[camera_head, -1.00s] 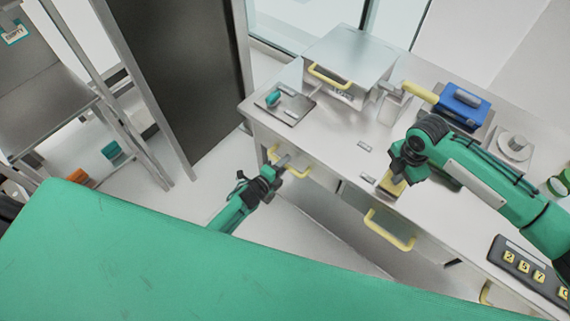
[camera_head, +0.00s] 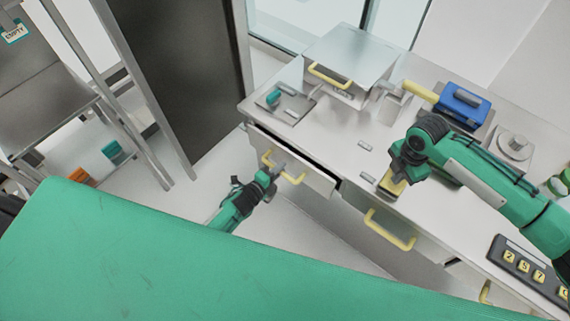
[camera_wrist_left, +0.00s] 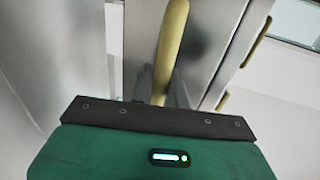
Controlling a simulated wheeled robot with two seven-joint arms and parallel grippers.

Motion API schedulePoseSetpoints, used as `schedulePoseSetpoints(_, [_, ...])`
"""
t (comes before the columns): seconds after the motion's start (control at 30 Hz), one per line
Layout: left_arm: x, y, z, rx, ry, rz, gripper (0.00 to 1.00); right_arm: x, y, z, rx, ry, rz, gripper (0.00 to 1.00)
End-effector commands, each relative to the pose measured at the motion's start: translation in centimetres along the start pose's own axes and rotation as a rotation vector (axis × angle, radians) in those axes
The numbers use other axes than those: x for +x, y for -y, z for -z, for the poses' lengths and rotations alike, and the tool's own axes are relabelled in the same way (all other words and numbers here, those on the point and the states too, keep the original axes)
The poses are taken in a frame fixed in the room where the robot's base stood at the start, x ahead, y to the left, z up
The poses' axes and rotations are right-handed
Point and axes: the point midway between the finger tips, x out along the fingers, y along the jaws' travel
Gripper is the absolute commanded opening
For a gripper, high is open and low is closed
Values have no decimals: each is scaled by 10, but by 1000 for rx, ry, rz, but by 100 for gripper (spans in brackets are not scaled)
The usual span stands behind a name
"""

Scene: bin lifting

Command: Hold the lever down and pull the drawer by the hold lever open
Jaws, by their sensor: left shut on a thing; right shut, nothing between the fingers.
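The drawer (camera_head: 302,172) at the left end of the counter stands partly open, with a dark gap along its top. Its yellow handle (camera_head: 296,180) is in the grip of my left gripper (camera_head: 276,172). The left wrist view also shows the yellow handle (camera_wrist_left: 170,45) running up from between the fingers. My right gripper (camera_head: 393,178) is shut and points down on the yellow hold lever (camera_head: 391,187) at the counter's front edge. It looks to touch the lever, and its fingertips are partly hidden.
A second drawer with a yellow handle (camera_head: 390,231) is right of the open one. A metal box (camera_head: 348,62), a teal-handled plate (camera_head: 285,103), a blue box (camera_head: 462,103) and a keypad (camera_head: 530,266) are on the counter (camera_head: 340,130). Free floor lies before the drawers.

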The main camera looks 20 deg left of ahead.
Motion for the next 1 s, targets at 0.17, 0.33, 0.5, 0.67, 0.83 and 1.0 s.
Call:
schedulePoseSetpoints(0.17, [-24,-6,0,1,1,-3,0,0,0,-1,2,2,1,0])
schedulePoseSetpoints(0.33, [-27,-6,-1,1,1,-2,0,1,0,-1,1,1,1,0])
schedulePoseSetpoints(0.5, [-26,-6,-1,1,2,-2,0,1,0,-1,1,1,1,0])
schedulePoseSetpoints(0.67, [-26,-6,-1,1,2,-2,36,1,0,-1,1,1,1,0])
schedulePoseSetpoints(0.83, [-26,-6,0,0,1,-1,36,1,0,-1,1,1,1,0])
schedulePoseSetpoints(1.0, [-31,-6,0,0,1,-2,36,1,0,-1,1,1,1,0])
